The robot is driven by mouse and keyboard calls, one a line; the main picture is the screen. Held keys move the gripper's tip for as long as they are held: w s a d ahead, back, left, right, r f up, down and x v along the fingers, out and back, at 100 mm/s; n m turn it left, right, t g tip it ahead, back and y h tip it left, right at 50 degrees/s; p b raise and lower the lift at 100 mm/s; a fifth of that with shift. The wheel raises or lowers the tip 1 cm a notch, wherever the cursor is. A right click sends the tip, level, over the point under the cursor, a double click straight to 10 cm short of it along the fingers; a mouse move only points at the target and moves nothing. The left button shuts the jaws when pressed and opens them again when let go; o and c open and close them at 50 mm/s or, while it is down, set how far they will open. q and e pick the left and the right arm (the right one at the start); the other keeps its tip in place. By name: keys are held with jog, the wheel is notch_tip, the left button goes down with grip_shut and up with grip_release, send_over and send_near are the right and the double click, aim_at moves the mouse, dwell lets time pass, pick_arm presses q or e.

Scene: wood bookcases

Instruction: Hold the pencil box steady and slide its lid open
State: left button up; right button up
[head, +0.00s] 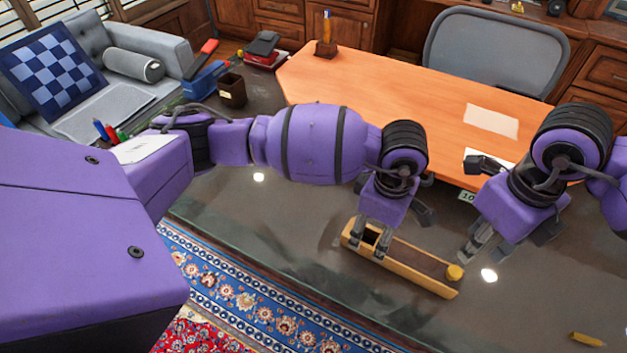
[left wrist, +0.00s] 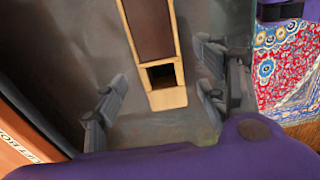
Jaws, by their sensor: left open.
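The pencil box (head: 408,276) is a long light-wood box lying on the dark glossy surface, with a brown lid (head: 424,262) along its top. A dark square opening shows at its left end, between the lid and the end bar; the lid also shows in the left wrist view (left wrist: 148,28). In the left wrist view both fingers look apart from the box. My right gripper (head: 476,240) is near the right end; its jaw gap is unclear.
An orange-topped desk (head: 380,95) stands behind the box, with papers (head: 491,121) on it. A small yellow object (head: 588,339) lies at the lower right. A patterned rug (head: 225,285) is at the lower left. The dark surface right of the box is mostly clear.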

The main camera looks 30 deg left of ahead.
aim_at(374, 240)
pick_arm(q)
notch_tip(374, 240, down, 5)
jog(key=shift+r, duration=0.1)
dwell(0.3)
